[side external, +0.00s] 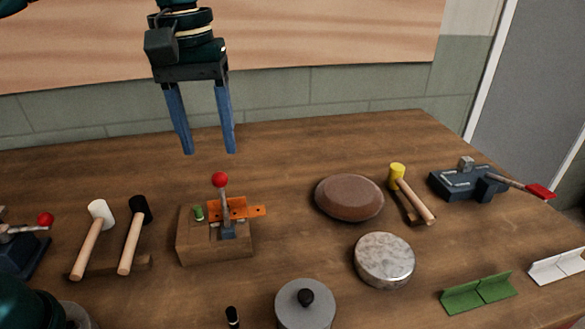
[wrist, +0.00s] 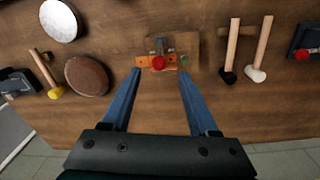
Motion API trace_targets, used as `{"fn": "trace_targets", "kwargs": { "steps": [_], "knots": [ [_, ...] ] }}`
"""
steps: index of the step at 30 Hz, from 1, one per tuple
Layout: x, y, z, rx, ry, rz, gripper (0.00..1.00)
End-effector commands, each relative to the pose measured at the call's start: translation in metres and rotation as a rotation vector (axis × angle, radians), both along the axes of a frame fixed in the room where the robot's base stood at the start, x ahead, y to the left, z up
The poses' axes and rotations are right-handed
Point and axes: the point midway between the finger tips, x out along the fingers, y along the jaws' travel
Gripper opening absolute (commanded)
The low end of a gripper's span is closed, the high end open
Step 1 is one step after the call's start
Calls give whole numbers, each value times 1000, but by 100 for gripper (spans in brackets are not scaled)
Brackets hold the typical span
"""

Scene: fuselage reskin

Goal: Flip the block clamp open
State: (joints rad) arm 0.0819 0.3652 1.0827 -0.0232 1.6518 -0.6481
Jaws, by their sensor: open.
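The block clamp (side external: 215,250) is a wooden block on the table, left of centre in the side view, with an orange metal plate (side external: 240,210) and a small green piece on top. Its lever stands upright and ends in a red ball knob (side external: 220,180). In the wrist view the block (wrist: 187,42) lies beyond the fingertips, with the red knob (wrist: 158,62) between their lines. My gripper (side external: 210,152) is open and empty, high above and behind the clamp, its blue fingers pointing down. It also shows in the wrist view (wrist: 159,72). Nothing touches the lever.
Two mallets (side external: 130,240) rest left of the clamp. Right of it lie a brown disc (side external: 349,197), a metal disc (side external: 384,260), a yellow-headed hammer (side external: 410,195) and a dark clamp with a red handle (side external: 470,182). A grey lidded round part (side external: 305,308) stands in front.

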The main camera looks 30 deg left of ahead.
Motion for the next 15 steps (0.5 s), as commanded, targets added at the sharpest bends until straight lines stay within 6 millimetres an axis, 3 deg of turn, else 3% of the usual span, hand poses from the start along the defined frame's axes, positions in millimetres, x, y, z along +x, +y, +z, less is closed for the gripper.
{"fn": "trace_targets", "kwargs": {
  "steps": [15],
  "knots": [
    [5, -2, -42, 0, 29, 28, 60]
  ]
}}
